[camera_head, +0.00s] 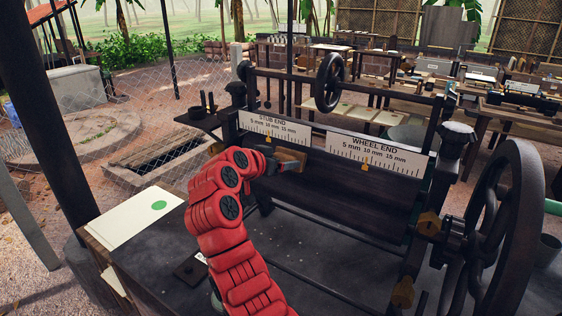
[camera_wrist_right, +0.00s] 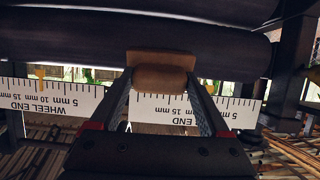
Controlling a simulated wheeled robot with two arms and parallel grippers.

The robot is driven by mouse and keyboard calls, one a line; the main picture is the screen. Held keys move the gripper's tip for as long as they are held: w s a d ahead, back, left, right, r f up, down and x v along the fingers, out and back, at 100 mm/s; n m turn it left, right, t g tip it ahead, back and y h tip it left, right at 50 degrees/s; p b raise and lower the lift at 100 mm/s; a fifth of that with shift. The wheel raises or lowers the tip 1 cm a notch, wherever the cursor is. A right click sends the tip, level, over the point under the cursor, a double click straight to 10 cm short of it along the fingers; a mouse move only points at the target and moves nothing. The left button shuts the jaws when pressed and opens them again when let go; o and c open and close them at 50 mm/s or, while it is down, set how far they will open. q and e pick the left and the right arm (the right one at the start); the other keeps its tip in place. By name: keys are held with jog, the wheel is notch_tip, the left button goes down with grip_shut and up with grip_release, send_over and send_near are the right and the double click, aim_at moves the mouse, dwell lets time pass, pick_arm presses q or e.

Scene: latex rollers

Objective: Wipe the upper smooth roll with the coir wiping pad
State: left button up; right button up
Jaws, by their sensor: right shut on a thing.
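The upper smooth roll (camera_head: 345,178) is a long dark cylinder lying across the roller machine, below the two white scales. It also shows as a dark band in the right wrist view (camera_wrist_right: 235,52). My right gripper (camera_head: 274,164) comes in on the red arm and is shut on the brown coir wiping pad (camera_head: 291,158), near the stub end of the roll. In the right wrist view the pad (camera_wrist_right: 160,77) sits between both fingertips and overlaps the roll's edge; whether it presses on the surface I cannot tell. My left gripper is out of view.
The STUB END scale (camera_head: 274,129) and WHEEL END scale (camera_head: 378,154) stand just behind the roll. A large dark handwheel (camera_head: 509,225) is at the right, a smaller one (camera_head: 329,82) above. A pale sheet with a green dot (camera_head: 135,218) lies at the left.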

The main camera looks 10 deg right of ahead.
jog(key=shift+b+x, duration=0.9)
jog(key=shift+x, duration=0.2)
jog(key=shift+w+a+f+b, duration=0.15)
jog(key=shift+w+a+b, duration=0.15)
jog(key=shift+b, duration=0.2)
jog(key=w+a+b, duration=0.2)
jog(key=shift+w+b, duration=0.15)
jog(key=shift+b, duration=0.2)
jog(key=shift+s+d+b, duration=0.2)
jog(key=shift+d+b, duration=0.05)
jog(key=shift+b, duration=0.15)
jog(key=shift+s+d+b, duration=0.8)
jog(key=shift+s+d, duration=0.3)
jog(key=shift+s, duration=0.1)
